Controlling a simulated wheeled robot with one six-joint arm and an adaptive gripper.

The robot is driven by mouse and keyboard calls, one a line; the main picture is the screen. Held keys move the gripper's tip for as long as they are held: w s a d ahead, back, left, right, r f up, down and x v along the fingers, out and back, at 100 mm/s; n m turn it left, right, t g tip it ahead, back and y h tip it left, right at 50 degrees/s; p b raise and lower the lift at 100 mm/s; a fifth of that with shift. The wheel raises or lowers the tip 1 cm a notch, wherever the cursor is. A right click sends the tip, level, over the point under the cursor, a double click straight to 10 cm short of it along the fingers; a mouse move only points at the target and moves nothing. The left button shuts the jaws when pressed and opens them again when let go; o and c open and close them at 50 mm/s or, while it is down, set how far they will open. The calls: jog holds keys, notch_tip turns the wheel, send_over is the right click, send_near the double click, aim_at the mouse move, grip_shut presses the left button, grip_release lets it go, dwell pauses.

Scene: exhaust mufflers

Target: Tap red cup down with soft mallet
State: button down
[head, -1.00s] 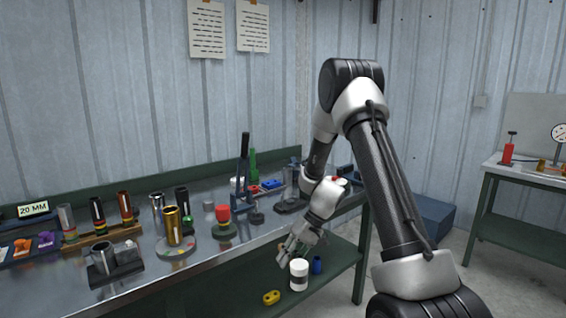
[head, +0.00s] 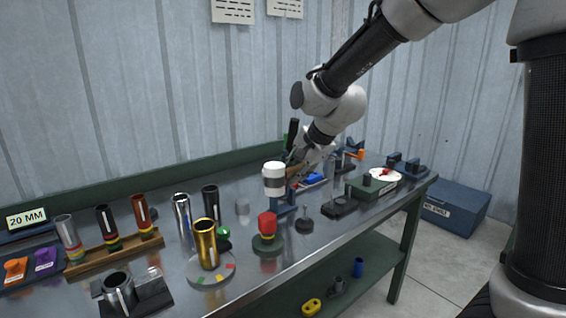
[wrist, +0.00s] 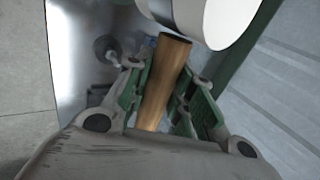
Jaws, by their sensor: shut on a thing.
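The red cup (head: 267,223) sits on a dark green round base (head: 268,243) near the front edge of the bench. The soft mallet has a white head with a dark band (head: 274,174) and a wooden handle. My gripper (head: 299,172) is shut on the handle and holds the mallet above the bench, with its head up and to the right of the red cup, apart from it. In the wrist view the wooden handle (wrist: 163,85) lies between the green finger pads, and the white head (wrist: 215,18) is at the top.
The gold tube (head: 206,243) stands on a round plate left of the red cup. Dark and chrome tubes stand behind left. A lower shelf holds a yellow part (head: 311,306) and a blue cup (head: 358,267).

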jog(key=shift+w+a+r+m, duration=0.1)
jog(key=shift+a+r+m, duration=0.2)
jog(key=shift+a+r, duration=0.6)
jog(key=shift+a, duration=0.1)
jog(key=shift+f, duration=0.2)
jog(key=shift+f, duration=2.15)
notch_tip(320, 180, down, 5)
jog(key=shift+r, duration=3.75)
